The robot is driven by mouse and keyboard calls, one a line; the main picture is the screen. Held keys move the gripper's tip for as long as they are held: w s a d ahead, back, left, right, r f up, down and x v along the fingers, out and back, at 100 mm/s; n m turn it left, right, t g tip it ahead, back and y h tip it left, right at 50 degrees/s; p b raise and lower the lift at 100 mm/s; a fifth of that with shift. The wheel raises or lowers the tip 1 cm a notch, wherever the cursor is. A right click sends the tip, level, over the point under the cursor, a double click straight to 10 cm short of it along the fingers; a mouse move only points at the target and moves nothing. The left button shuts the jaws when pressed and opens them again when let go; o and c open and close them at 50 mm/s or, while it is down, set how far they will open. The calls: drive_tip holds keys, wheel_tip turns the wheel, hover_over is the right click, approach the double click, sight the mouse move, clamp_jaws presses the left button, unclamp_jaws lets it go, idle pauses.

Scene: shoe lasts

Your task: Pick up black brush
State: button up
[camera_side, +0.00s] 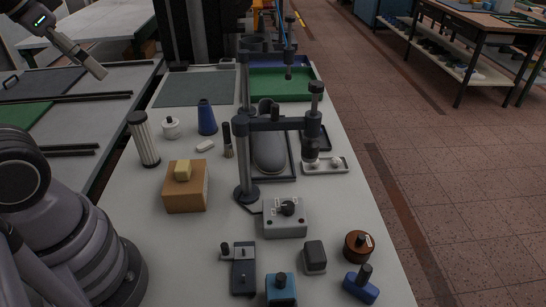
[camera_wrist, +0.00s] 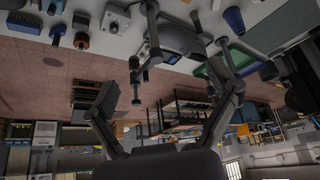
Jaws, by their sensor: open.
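I cannot tell for sure which thing is the black brush. A small dark block with a rounded top (camera_side: 314,257) stands near the front of the table in the side view. A slim dark upright piece (camera_side: 228,140) stands farther back, left of the grey shoe last (camera_side: 269,150). My gripper (camera_wrist: 170,88) shows in the wrist view with its two fingers wide apart and nothing between them. It is away from the tabletop things, which show at the top of that view.
A dark clamp stand (camera_side: 245,160) rises mid-table behind a grey control box (camera_side: 285,217). Near the front are a blue-based piece (camera_side: 361,287), a brown round tin (camera_side: 358,247) and a blue box (camera_side: 281,291). A wooden block (camera_side: 186,187) and striped cylinder (camera_side: 144,140) stand on the left.

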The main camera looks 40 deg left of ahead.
drive_tip(key=c, duration=0.5)
drive_tip(key=n+g+y, duration=0.1)
drive_tip(key=n, duration=0.2)
hover_over(224, 131)
drive_tip(key=s+d, duration=0.1)
drive_tip(key=s, duration=0.3)
wheel_tip(224, 131, down, 23)
drive_tip(key=shift+s+x, duration=0.2)
drive_tip(key=shift+x, duration=6.85)
